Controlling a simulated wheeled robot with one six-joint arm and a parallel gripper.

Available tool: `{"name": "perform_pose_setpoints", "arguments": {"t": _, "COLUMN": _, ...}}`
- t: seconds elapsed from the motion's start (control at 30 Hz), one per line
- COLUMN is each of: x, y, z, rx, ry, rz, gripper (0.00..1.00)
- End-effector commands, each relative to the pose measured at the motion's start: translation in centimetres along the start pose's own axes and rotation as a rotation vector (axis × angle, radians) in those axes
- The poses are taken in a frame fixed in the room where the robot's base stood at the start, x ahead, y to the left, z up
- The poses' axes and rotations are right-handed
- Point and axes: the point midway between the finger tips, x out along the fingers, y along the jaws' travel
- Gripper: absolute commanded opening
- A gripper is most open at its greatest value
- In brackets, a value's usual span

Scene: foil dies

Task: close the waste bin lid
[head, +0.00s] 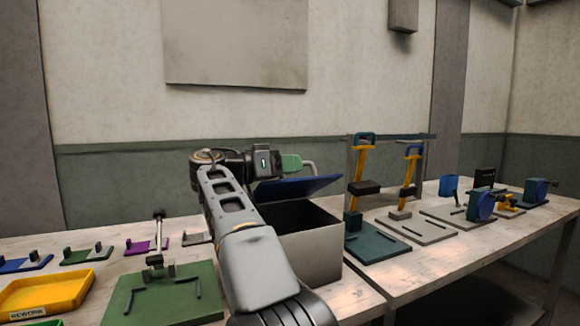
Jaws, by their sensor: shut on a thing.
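The waste bin (318,258) is a pale grey box on the bench, its dark inside showing through the open top. Its blue lid (300,188) is partly raised and tilted above the opening. A grey loop handle (311,166) shows above the lid. My gripper (294,163), with green fingers, is at this handle above the lid and is shut on it. The exact contact is small and partly hidden. My arm covers the bin's left side.
A yellow tray (48,293) and a green die plate (163,300) lie left of my arm. Lever presses on a teal base (376,243) and a grey base (418,228) stand close right of the bin. A wall is behind the bench.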

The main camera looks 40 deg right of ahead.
Motion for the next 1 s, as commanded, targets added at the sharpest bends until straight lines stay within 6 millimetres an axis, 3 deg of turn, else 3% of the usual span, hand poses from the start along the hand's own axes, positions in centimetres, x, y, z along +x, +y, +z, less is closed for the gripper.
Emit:
{"name": "perform_pose_setpoints", "arguments": {"t": 0.03, "x": 0.0, "y": -0.2, "z": 0.1, "rx": 0.001, "ry": 0.001, "rz": -0.002, "gripper": 0.0}}
{"name": "perform_pose_setpoints", "arguments": {"t": 0.07, "x": 0.0, "y": -0.2, "z": 0.1, "rx": 0.001, "ry": 0.001, "rz": -0.002, "gripper": 0.17}}
{"name": "perform_pose_setpoints", "arguments": {"t": 0.3, "x": -0.1, "y": -0.1, "z": 0.0, "rx": 0.0, "ry": 0.001, "rz": -0.002, "gripper": 0.38}}
{"name": "perform_pose_setpoints", "arguments": {"t": 0.67, "x": -1.1, "y": -0.1, "z": -0.1, "rx": 0.0, "ry": 0.002, "rz": -0.004, "gripper": 0.38}}
{"name": "perform_pose_setpoints", "arguments": {"t": 1.0, "x": -7.8, "y": -0.1, "z": -0.2, "rx": -0.001, "ry": 0.003, "rz": -0.007, "gripper": 0.38}}
